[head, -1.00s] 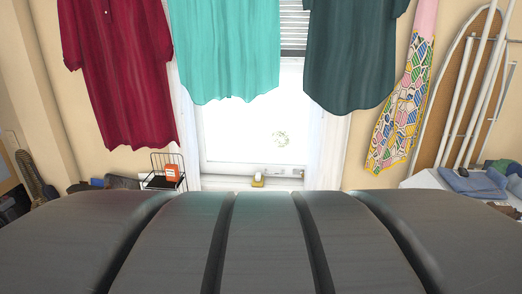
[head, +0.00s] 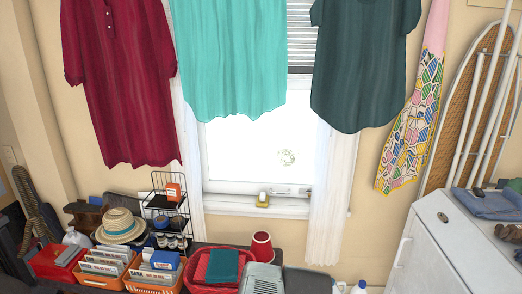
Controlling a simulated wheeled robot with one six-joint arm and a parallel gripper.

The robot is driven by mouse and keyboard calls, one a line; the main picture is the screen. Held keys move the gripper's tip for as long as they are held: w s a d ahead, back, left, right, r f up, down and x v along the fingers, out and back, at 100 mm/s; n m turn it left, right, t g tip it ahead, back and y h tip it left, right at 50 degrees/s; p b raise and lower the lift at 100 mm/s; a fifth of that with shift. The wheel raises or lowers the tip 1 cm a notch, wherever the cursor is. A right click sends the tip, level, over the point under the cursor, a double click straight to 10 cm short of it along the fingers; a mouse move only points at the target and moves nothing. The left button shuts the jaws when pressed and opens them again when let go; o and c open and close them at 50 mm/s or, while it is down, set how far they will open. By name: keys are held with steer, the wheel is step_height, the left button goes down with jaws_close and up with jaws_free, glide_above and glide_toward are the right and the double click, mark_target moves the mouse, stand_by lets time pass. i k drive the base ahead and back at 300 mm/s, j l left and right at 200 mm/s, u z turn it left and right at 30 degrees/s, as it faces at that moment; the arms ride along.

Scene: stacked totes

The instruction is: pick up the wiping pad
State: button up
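A small yellow block with a white top (head: 262,199), which looks like the wiping pad, sits on the window sill (head: 230,208) below the bright window. It is small in the head view, so its finer shape is hard to tell. My gripper is not in view.
A pale smudge (head: 286,157) shows on the window pane. Several garments hang in front of the wall and window, including a turquoise one (head: 230,60). Below stand orange baskets (head: 150,285), a red basket (head: 200,288), a red cup (head: 262,247) and a wire rack (head: 168,205). A white cabinet (head: 430,260) stands right.

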mark_target(263, 200)
steer(key=i+j+u, duration=0.1)
steer(key=i, duration=0.45)
steer(key=i+u, duration=0.1)
steer(key=i, duration=0.5)
